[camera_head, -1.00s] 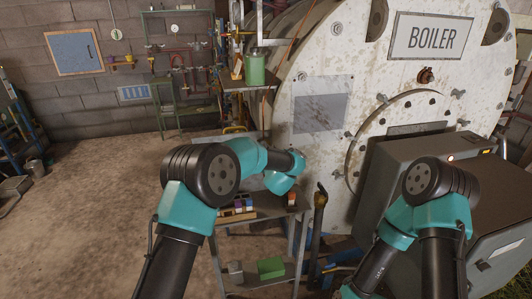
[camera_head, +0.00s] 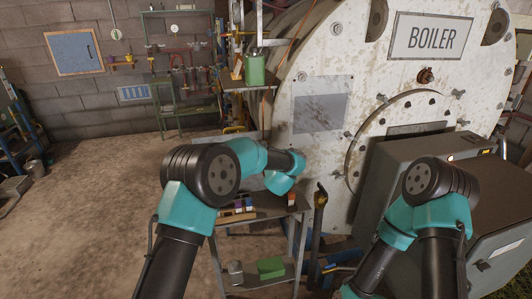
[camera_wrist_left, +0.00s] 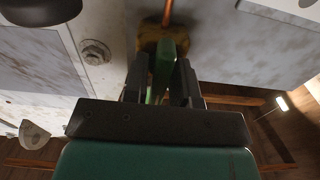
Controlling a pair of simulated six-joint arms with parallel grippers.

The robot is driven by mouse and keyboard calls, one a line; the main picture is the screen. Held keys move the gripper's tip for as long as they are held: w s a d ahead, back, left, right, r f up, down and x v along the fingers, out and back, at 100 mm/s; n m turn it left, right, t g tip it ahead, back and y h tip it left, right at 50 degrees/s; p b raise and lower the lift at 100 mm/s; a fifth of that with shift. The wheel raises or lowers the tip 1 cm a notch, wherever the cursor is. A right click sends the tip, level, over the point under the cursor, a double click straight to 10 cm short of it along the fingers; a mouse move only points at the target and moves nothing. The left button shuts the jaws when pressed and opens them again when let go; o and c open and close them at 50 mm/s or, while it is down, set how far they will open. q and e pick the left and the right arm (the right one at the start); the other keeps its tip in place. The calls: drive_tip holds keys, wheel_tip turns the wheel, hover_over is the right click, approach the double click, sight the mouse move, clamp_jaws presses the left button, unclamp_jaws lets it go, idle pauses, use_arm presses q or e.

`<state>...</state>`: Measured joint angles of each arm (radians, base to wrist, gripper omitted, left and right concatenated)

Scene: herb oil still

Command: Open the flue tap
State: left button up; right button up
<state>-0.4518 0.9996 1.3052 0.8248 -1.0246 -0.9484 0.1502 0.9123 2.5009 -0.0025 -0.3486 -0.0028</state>
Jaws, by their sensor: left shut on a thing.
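In the left wrist view my left gripper (camera_wrist_left: 163,75) is shut on a narrow green handle (camera_wrist_left: 165,50), which stands upright in the picture between the two dark fingers. Past the handle is a worn yellow-brown body (camera_wrist_left: 149,34) with a thin copper-coloured pipe (camera_wrist_left: 168,12) running from it. These look like the tap and its handle, but no label shows. In the head view my left arm hides its gripper and the handle. My right arm is bent in front of the grey cabinet, and its gripper does not show.
The large white boiler (camera_head: 343,62) fills the back right. The grey cabinet (camera_head: 390,160) stands before it. A metal shelf stand (camera_head: 265,212) with small boxes and a green block (camera_head: 271,267) is below my left arm. Open floor (camera_head: 80,220) lies at left.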

idle(0.4)
use_arm(q)
drive_tip(key=o, duration=0.7)
drive_tip(key=v, duration=1.7)
drive_tip(key=shift+s, duration=0.2)
drive_tip(key=shift+f, duration=0.1)
